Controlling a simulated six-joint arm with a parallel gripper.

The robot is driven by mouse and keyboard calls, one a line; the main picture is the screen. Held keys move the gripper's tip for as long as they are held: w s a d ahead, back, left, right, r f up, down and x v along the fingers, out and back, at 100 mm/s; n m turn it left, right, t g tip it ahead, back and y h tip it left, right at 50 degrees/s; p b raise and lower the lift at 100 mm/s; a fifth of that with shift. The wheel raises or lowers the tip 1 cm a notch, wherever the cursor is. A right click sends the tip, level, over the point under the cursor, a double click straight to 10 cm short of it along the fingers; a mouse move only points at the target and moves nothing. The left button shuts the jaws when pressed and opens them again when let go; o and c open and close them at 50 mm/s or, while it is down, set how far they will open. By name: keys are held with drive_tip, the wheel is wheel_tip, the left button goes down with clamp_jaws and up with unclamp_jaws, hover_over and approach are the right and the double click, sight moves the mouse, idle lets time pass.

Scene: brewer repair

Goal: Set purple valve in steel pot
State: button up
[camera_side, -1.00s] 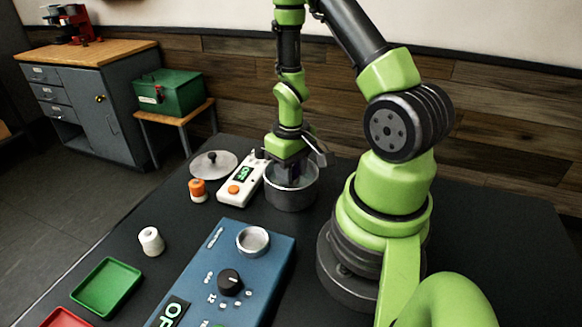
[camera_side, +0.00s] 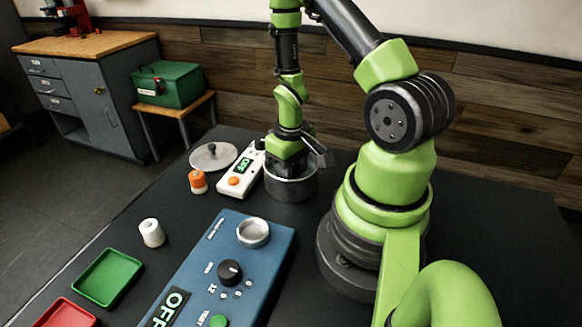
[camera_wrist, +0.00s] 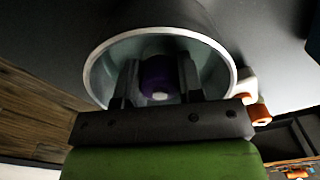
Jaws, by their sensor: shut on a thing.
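The steel pot (camera_side: 290,188) stands on the dark table, left of my arm's base. My gripper (camera_side: 288,172) points down into the pot's mouth, and its fingertips are hidden by the pot wall in the side view. In the wrist view the pot's rim (camera_wrist: 233,75) surrounds the fingers. The purple valve (camera_wrist: 158,78) is between the two fingers of my gripper (camera_wrist: 158,85), inside the rim. The gripper is shut on the valve. I cannot tell whether the valve touches the pot's floor.
A white meter (camera_side: 241,172) stands close to the pot's left. A grey lid (camera_side: 213,156), an orange-and-white spool (camera_side: 198,181) and a white spool (camera_side: 151,232) are further left. The blue control unit (camera_side: 227,262) lies in front, beside green (camera_side: 107,277) and red (camera_side: 70,313) trays.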

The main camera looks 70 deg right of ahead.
drive_tip(key=shift+f, duration=0.25)
idle(0.4)
drive_tip(key=o, duration=1.5)
drive_tip(key=shift+c, duration=0.2)
drive_tip(key=shift+r, duration=0.1)
drive_tip(key=shift+r, duration=6.05)
